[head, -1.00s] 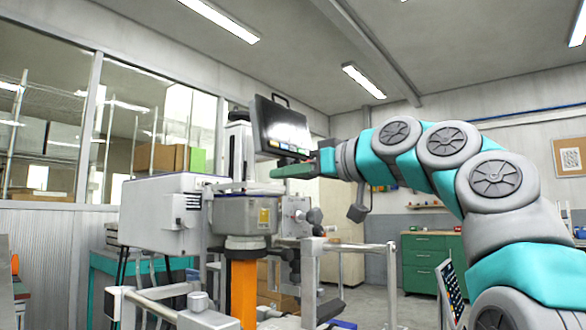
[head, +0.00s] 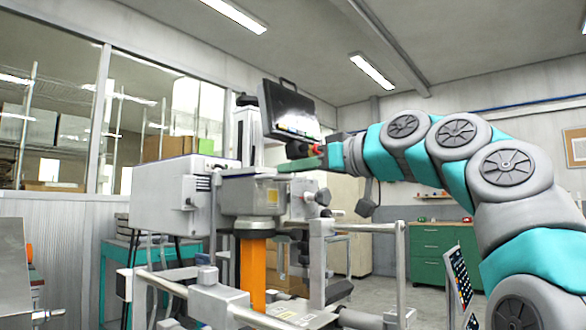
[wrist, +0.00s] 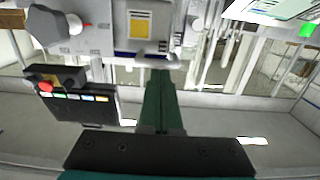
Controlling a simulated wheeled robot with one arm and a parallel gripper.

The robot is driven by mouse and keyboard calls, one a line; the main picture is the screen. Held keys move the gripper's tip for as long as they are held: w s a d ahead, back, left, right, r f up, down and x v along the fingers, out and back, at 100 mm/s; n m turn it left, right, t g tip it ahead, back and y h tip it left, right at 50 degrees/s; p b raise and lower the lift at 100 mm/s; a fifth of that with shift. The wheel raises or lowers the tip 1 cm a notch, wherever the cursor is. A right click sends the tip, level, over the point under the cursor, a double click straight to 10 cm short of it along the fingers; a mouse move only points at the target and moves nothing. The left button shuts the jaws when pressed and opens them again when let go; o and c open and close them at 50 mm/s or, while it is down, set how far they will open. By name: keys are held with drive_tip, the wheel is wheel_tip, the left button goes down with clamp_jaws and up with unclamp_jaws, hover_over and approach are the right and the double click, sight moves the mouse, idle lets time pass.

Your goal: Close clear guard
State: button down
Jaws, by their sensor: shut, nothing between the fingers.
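My gripper (head: 282,167) has green fingers, pressed together with nothing between them. It reaches left, just above the right part of the grey machine head (head: 250,195) and below the dark monitor (head: 287,110). The fingers also show in the wrist view (wrist: 160,82), pointing toward the machine housing (wrist: 112,40) with its yellow label. I cannot make out the clear guard for certain in either view. I cannot tell whether the fingers touch anything.
Metal rails (head: 400,270) stand in front on the right. A green drawer cabinet (head: 445,252) is at the back right, with open floor before it.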

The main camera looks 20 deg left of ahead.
wheel_tip(320, 180, down, 12)
drive_tip(key=b, duration=1)
drive_tip(key=shift+b, duration=0.35)
drive_tip(key=shift+r, duration=0.15)
